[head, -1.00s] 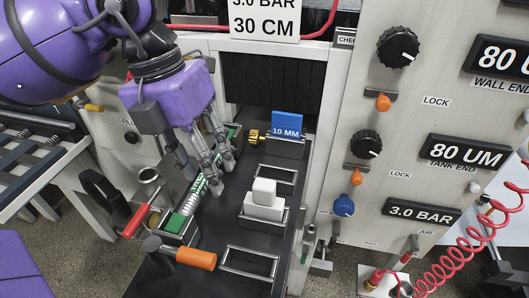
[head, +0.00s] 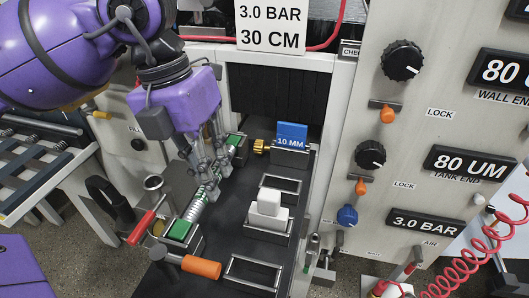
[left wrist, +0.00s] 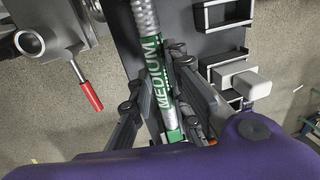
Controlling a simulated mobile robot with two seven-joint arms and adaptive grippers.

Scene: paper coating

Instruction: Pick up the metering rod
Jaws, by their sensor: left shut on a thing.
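The metering rod is a silver rod (head: 198,209) with green parts, lying lengthwise along the left side of a dark bench. In the left wrist view the rod (left wrist: 146,20) runs between the fingers, with a green band marked MEDIUM (left wrist: 157,85). My left gripper (head: 208,185) comes down from above and is shut on the rod near its middle; its fingers also show either side of the rod in the left wrist view (left wrist: 160,100). The fingers hide part of the rod. I cannot tell whether the rod is clear of its end supports. My right gripper is not in view.
A white block (head: 267,212) stands in a holder right of the rod, with an empty frame (head: 252,272) nearer. A blue 10 MM block (head: 292,136) stands behind. Red (head: 142,226) and orange (head: 201,267) handles are near the rod's near end. A control panel (head: 405,130) rises at right.

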